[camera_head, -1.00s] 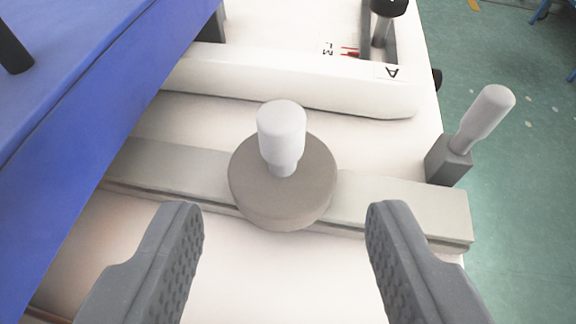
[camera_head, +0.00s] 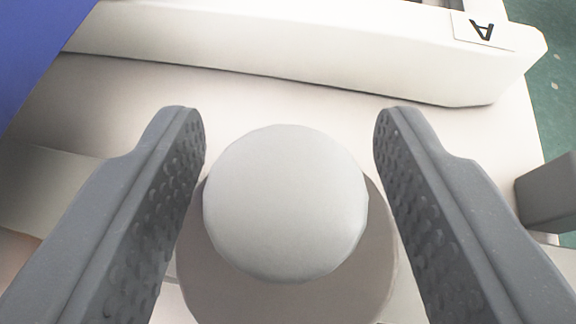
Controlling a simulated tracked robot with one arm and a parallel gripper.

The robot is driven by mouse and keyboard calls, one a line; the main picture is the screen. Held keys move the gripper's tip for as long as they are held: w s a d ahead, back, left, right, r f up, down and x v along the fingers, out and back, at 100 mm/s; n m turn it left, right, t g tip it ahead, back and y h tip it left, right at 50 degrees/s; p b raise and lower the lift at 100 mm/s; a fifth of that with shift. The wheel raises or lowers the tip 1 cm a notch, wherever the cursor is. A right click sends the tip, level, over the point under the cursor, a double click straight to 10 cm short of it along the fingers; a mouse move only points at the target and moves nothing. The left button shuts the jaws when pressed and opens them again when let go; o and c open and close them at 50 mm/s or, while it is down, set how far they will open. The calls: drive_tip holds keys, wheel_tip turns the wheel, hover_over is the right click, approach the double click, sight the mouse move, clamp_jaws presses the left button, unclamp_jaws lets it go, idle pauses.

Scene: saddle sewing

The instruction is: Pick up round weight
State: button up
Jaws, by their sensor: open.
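The round weight (camera_head: 383,250) is a grey-brown disc with a pale, rounded upright handle (camera_head: 286,203). I see it from above, and the handle's top covers much of the disc. My gripper (camera_head: 290,120) is open, with one dark, studded finger on each side of the handle. A narrow gap shows between the handle and the right finger; the left finger is very close to it, and I cannot tell whether they touch. The weight's lower part is hidden.
A white bar (camera_head: 300,50) with a label "A" (camera_head: 484,29) lies beyond the weight. A grey block (camera_head: 548,192) stands at the right edge. A blue panel (camera_head: 35,45) is at the upper left. Bare white table (camera_head: 290,100) lies between the bar and weight.

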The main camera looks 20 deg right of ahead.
drive_tip(key=shift+w+d+f, duration=0.1)
drive_tip(key=shift+w+d, duration=0.05)
drive_tip(key=shift+w, duration=0.25)
clamp_jaws()
